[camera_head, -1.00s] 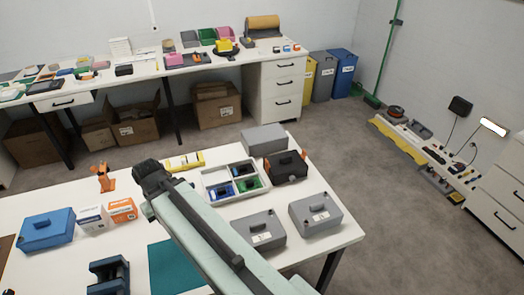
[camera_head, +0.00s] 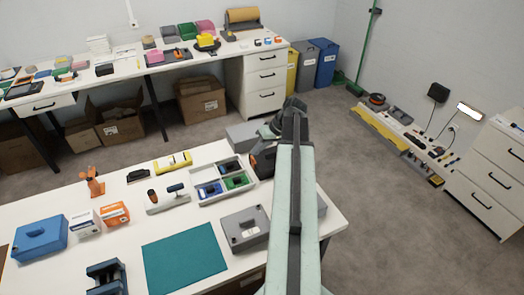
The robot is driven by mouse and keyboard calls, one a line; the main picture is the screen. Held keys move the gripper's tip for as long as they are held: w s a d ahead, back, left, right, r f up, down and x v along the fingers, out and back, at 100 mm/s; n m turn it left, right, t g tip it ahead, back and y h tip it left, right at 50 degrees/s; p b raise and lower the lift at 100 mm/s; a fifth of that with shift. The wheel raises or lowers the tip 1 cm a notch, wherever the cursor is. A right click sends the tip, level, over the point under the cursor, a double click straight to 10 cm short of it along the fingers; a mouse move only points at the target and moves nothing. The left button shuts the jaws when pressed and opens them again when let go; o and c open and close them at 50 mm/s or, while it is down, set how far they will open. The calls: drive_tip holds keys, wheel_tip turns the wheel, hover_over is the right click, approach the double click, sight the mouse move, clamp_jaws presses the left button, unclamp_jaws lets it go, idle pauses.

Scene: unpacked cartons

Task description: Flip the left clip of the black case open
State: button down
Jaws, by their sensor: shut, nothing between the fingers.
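The black case (camera_head: 264,165) with orange clips stands at the far right part of the near table. My arm crosses in front of it and hides most of it; only its left part with an orange bit shows. Which clip this is, and whether it is open or shut, I cannot tell. My gripper (camera_head: 268,131) is at the end of the arm, just above and behind the case in the picture. It is shut and empty. Its fingertips are hard to make out, and I cannot tell whether they touch the case.
A grey box (camera_head: 242,136) stands behind the case. A divided tray (camera_head: 208,199) with blue and green items is left of it. A grey case (camera_head: 246,229) lies in front, and another is mostly hidden by my arm. A teal mat (camera_head: 186,258) lies flat.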

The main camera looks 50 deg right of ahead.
drive_tip(key=t, duration=0.1)
approach(253, 162)
drive_tip(key=s+d+r, duration=0.2)
drive_tip(key=d+r, duration=0.1)
drive_tip(key=shift+w+f, duration=0.2)
drive_tip(key=shift+f, duration=0.05)
drive_tip(key=shift+f, duration=0.1)
drive_tip(key=b+x, duration=0.7)
drive_tip(key=x, duration=0.2)
drive_tip(key=shift+w+d+f+b, duration=0.15)
drive_tip(key=shift+f+b, duration=0.05)
drive_tip(key=shift+b, duration=0.1)
drive_tip(key=shift+w+a+f, duration=0.2)
drive_tip(key=shift+w, duration=0.1)
drive_tip(key=shift+r, duration=0.1)
